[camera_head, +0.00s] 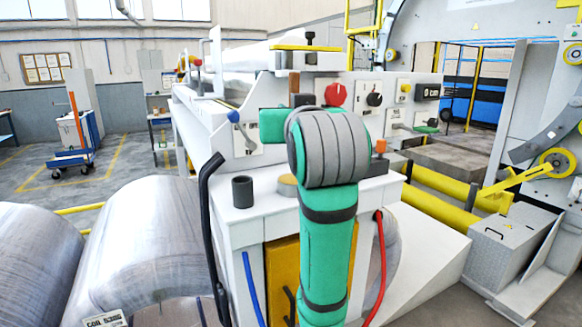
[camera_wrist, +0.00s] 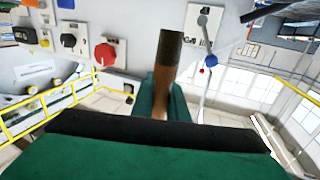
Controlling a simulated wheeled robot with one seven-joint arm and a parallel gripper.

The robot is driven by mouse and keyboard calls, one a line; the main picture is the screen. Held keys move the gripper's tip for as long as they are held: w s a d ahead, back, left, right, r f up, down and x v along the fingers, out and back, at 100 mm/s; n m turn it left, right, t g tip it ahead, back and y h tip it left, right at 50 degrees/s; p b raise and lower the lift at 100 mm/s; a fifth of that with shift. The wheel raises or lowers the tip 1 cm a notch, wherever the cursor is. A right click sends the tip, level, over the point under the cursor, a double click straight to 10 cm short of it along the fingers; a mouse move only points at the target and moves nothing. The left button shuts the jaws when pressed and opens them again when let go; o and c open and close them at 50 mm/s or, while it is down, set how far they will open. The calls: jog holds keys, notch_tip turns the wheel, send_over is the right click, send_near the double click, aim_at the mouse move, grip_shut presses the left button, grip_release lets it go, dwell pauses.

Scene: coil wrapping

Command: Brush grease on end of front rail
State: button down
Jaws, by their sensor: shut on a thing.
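My gripper (camera_wrist: 158,103) is shut on a brush (camera_wrist: 160,82) in the wrist view. The brush has a light brown wooden handle and a dark brown tip, which points up in that picture, clear of any surface I can make out. In the head view my green and grey arm hides most of the gripper. Two thick yellow rails (camera_head: 428,200) run low from the white cabinet to the ring machine at the right. I cannot tell which end is the front rail's. A dark grey cup (camera_head: 242,191) stands on the cabinet's white top, left of my arm.
The white machine panel with a red knob (camera_head: 335,94) and a black knob (camera_head: 374,94) stands behind my arm; the red knob (camera_wrist: 105,54) shows in the wrist view. Large metal coils (camera_head: 140,255) lie at the left. A blue trolley (camera_head: 82,140) stands on open floor.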

jog(key=w+d+m, duration=0.2)
jog(key=w+m, duration=0.2)
jog(key=w, duration=0.2)
jog(key=shift+t, duration=0.4)
jog(key=shift+s+d+f, duration=0.1)
jog(key=shift+s+f, duration=0.05)
jog(key=shift+f, duration=1.3)
jog(key=shift+s+f, duration=0.1)
jog(key=shift+f, duration=1.35)
jog(key=shift+f, duration=0.6)
notch_tip(320, 180, up, 7)
dwell(0.7)
